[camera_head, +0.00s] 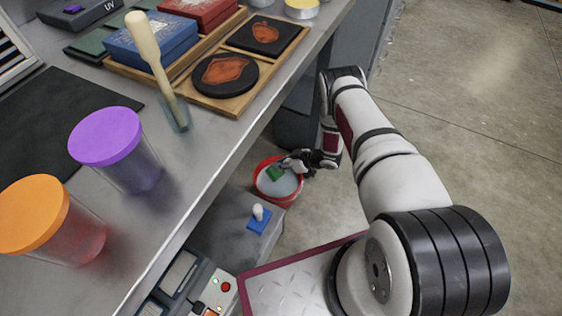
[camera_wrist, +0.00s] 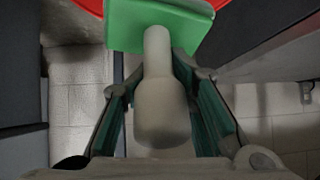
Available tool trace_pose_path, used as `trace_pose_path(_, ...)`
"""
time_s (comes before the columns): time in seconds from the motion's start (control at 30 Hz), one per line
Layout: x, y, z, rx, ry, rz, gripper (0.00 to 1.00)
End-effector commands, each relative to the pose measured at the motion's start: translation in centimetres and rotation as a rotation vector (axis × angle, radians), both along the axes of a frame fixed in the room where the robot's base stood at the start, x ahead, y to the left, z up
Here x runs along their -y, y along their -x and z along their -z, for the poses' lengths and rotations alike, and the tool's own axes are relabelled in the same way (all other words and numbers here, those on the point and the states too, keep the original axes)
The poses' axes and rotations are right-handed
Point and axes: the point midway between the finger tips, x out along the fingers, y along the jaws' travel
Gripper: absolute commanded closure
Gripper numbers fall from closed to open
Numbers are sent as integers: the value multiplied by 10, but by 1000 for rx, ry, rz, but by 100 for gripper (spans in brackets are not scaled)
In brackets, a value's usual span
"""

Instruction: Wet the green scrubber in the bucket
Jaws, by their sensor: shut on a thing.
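The green scrubber (camera_head: 275,172) has a green block head and a pale handle. In the wrist view its green head (camera_wrist: 155,24) is at the top, with the handle running back between the fingers. My gripper (camera_head: 290,164) is shut on this handle, and its fingers show on both sides of it in the wrist view (camera_wrist: 160,85). The red bucket (camera_head: 261,190) stands on the floor beside the bench, with pale grey contents. The green head is over or in the bucket's opening. I cannot tell whether it touches the contents. A bit of red rim shows in the wrist view (camera_wrist: 90,5).
A blue scrubber with a white knob (camera_head: 258,220) sits on a grey surface in front of the bucket. Open concrete floor (camera_head: 470,110) lies to the right.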

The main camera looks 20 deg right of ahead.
Motion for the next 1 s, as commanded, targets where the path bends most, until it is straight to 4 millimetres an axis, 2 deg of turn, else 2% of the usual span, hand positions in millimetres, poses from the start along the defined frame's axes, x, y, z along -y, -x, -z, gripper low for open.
trace_pose_path(0.7, 1, 0, 68, 0, 0, 1, 100)
trace_pose_path(1.0, 0, 0, 84, 0, 0, 1, 100)
